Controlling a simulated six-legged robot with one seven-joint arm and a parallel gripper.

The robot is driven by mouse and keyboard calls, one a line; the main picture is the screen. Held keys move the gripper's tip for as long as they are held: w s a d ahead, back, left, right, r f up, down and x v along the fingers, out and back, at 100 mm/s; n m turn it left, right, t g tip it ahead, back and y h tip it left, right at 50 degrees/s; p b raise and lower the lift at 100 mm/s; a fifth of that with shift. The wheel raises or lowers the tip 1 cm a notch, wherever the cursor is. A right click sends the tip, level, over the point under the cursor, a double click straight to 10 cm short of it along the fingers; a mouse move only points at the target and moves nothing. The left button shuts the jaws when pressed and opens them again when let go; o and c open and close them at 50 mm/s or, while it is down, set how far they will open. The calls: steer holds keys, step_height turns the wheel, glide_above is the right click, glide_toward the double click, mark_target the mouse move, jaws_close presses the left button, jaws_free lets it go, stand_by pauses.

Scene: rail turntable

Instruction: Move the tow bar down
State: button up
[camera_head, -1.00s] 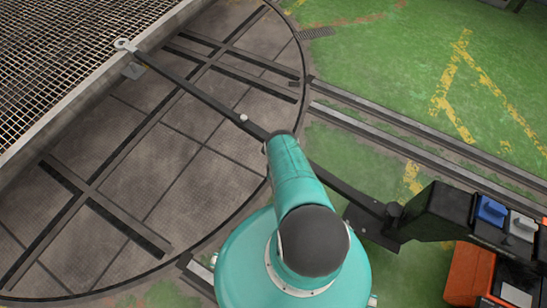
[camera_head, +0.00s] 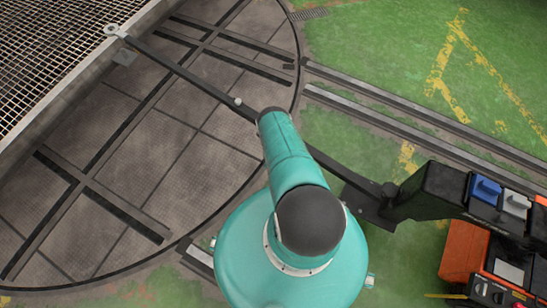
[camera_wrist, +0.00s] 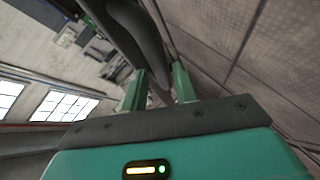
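The tow bar (camera_head: 190,76) is a long dark bar with a pale ring eye (camera_head: 111,29) at its upper left end, which shows at the edge of the grated deck. A small light knob sits midway along it. Its lower right end meets the black tow vehicle (camera_head: 430,188). My teal arm covers part of the bar and hides my gripper in the head view. In the wrist view my gripper (camera_wrist: 160,88) has its two green fingers apart, with a dark bar-like length (camera_wrist: 148,35) running between them. Firm contact with either finger cannot be seen.
The grated deck (camera_head: 60,50) fills the upper left. The round turntable (camera_head: 205,150) has dark rails and a curved edge. Rails (camera_head: 400,112) run off right across the green floor (camera_head: 370,50). Blue, white and orange parts sit on the vehicle at right.

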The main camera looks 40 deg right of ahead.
steer(key=v, duration=0.9)
steer(key=shift+s+a+r, duration=0.15)
steer(key=shift+s+a, duration=0.05)
steer(key=shift+s, duration=0.15)
